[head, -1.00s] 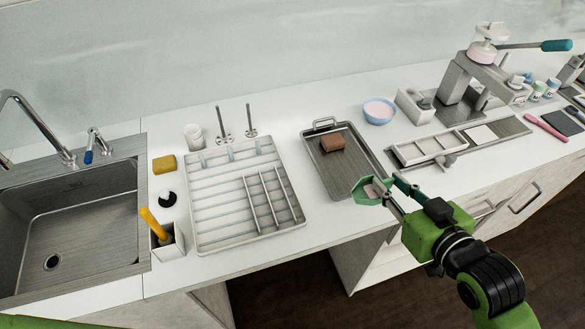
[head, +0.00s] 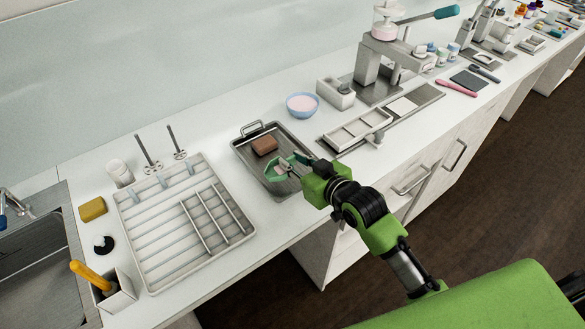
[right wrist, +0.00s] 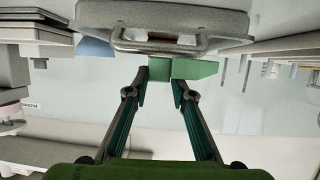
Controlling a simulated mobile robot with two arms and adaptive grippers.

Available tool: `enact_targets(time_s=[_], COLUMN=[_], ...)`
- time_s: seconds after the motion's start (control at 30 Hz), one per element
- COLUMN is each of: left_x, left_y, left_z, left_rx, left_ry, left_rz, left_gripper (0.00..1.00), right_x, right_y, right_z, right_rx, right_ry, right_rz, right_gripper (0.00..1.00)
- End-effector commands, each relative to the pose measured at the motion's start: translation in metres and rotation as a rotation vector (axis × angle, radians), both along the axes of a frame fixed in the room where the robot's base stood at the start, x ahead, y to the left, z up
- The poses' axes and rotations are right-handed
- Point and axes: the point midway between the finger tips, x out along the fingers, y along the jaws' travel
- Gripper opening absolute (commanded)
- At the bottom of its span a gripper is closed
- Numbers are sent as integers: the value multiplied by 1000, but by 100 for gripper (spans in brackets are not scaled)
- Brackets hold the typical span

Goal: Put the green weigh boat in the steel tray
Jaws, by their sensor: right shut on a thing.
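The green weigh boat (head: 276,171) is held at the fingertips of my right gripper (head: 291,166), and something pale pink shows in it. In the head view it overlaps the front right part of the steel tray (head: 250,161); whether it touches the tray is hard to tell. In the right wrist view the weigh boat (right wrist: 196,69) shows between the tips of the right gripper (right wrist: 160,92), close to the tray's handle end (right wrist: 160,42). A brown block (head: 265,144) sits in the far part of the tray. My left gripper is not in view.
A white rack (head: 150,235) stands left of the tray. A blue bowl (head: 302,105) stands behind it to the right. A metal plate with a white frame (head: 357,131) lies to the right. The counter's front edge runs close to the tray.

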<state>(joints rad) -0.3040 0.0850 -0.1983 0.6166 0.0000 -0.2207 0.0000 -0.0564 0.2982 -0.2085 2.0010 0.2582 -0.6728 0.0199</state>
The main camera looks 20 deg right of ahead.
Motion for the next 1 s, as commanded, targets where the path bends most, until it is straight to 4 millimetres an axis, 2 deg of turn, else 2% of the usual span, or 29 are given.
enact_targets(time_s=[0.17,0.37,0.7,0.73,0.8,1.0], left_x=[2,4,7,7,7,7], left_y=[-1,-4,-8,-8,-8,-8], left_z=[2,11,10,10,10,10], left_rx=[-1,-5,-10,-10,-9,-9], left_ry=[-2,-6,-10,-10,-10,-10], left_rz=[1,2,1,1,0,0], left_gripper=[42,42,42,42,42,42], right_x=[9,7,7,7,7,7], right_y=[2,2,2,2,2,2], right_z=[-13,-37,-42,-43,-42,-42], right_rx=[1,1,1,0,0,0], right_ry=[3,2,0,0,0,0], right_rz=[-1,-1,0,0,0,0], right_gripper=[6,6,6,25,40,40])
